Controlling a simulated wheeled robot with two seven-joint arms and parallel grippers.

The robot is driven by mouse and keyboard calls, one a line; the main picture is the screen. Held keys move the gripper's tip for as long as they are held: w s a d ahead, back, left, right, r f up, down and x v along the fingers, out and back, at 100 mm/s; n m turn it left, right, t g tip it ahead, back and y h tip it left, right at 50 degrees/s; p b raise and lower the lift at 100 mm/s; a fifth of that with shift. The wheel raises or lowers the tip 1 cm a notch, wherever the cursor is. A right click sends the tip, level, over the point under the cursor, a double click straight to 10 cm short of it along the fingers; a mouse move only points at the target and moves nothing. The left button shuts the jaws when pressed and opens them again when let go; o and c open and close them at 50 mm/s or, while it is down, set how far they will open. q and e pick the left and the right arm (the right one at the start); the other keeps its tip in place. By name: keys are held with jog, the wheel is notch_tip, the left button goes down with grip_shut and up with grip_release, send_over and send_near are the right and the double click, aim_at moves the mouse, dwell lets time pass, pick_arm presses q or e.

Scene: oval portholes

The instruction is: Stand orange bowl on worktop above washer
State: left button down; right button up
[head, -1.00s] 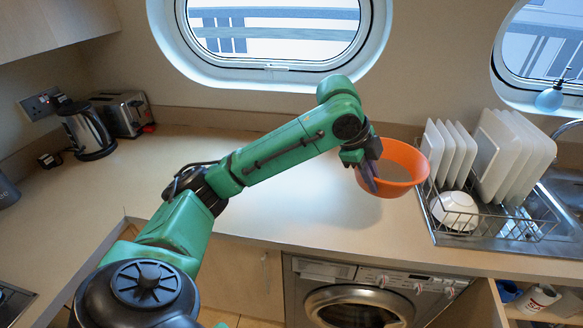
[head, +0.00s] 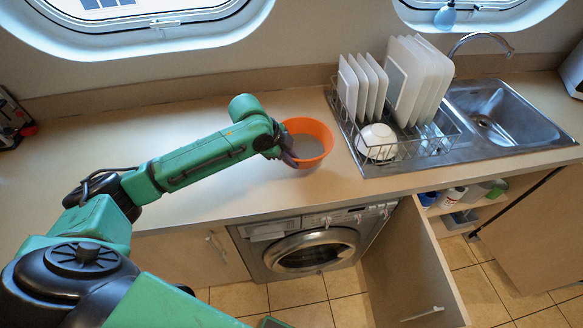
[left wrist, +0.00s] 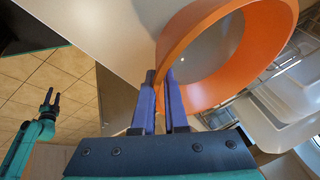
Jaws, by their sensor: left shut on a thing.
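The orange bowl (head: 318,130) is upright over the worktop (head: 225,195), above the washer (head: 308,252) and left of the dish rack. I cannot tell whether its base touches the worktop. My left gripper (head: 285,156) is shut on the bowl's near-left rim. In the left wrist view the bowl (left wrist: 268,50) fills the upper right, its rim at the purple fingers (left wrist: 160,85). My right gripper (left wrist: 51,99) shows small at the left of that view, empty over the floor, its fingers apart.
A wire dish rack (head: 352,158) with white plates (head: 405,80) and a white bowl (head: 376,141) stands close right of the orange bowl. The sink (head: 505,118) is further right. A cupboard door (head: 405,265) stands open beside the washer.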

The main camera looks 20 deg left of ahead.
pick_arm(q)
jog(key=f, duration=0.2)
jog(key=f+p, duration=0.1)
jog(key=f, duration=0.2)
jog(key=shift+s+d+f, duration=0.1)
jog(key=shift+s+d, duration=0.1)
jog(key=shift+f, duration=0.25)
jog(key=shift+w+a, duration=0.1)
jog(key=c, duration=1)
grip_release()
jog(key=shift+o, duration=0.2)
jog(key=b+v, duration=0.2)
jog(key=v, duration=1)
